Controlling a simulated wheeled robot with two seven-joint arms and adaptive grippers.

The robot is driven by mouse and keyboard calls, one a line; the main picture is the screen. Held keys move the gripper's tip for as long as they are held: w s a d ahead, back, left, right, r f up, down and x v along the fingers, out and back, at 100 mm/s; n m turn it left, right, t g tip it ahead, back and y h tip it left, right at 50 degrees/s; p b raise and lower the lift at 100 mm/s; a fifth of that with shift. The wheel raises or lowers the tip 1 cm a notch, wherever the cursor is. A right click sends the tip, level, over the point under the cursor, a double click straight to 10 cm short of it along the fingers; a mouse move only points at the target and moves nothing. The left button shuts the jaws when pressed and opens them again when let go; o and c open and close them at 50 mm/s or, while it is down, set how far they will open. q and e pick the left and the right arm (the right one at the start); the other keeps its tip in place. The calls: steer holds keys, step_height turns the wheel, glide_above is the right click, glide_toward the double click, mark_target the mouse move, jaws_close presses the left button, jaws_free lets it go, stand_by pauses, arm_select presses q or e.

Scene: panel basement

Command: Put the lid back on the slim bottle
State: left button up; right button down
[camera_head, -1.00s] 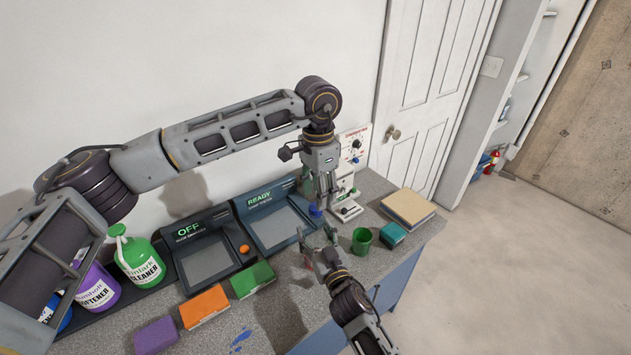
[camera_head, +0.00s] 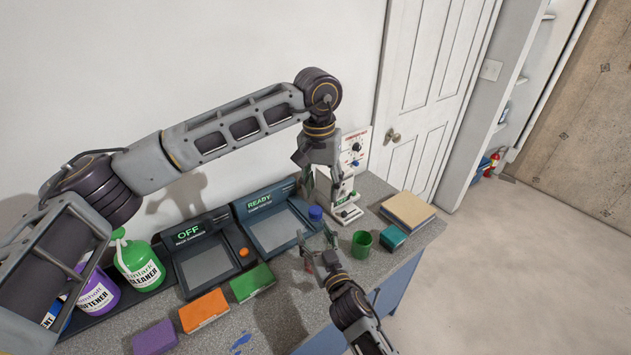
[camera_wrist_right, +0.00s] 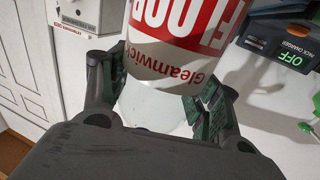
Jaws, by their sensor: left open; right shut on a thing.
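A white and red bottle (camera_wrist_right: 180,35) marked Gleamwick and FLOOR fills the top of the right wrist view, label upside down there. My right gripper (camera_head: 318,246) is shut on it over the counter. In the head view, the bottle is mostly hidden by my gripper, with only a little red showing. A round blue lid (camera_head: 315,213) shows just beyond my right gripper, at the right edge of the READY device; I cannot tell what it rests on. My left gripper (camera_head: 319,188) is open, just above and behind the blue lid, apart from it.
The OFF device (camera_head: 207,263) and READY device (camera_head: 280,228) stand along the wall. A green cup (camera_head: 362,243), a teal block (camera_head: 393,237) and a tan box (camera_head: 408,210) are at right.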

arm_select(q)
steer(key=n, duration=0.7)
steer(key=shift+w+r, duration=0.1)
steer(key=shift+r, duration=0.15)
steer(key=n, duration=0.7)
steer(key=shift+a+r, duration=0.2)
steer(key=n, duration=0.7)
steer(key=shift+a+n, duration=0.15)
steer(key=shift+n, duration=0.15)
steer(key=n, duration=0.7)
steer(key=shift+a, duration=0.15)
steer(key=n, duration=0.5)
steer(key=shift+a+n, duration=0.1)
steer(key=shift+n, duration=0.2)
steer(key=n, duration=0.5)
steer(key=shift+n+y, duration=0.3)
steer(key=n, duration=0.5)
steer(key=shift+a+n, duration=0.15)
steer(key=shift+n, duration=0.15)
steer(key=n, duration=0.5)
steer(key=shift+n, duration=0.3)
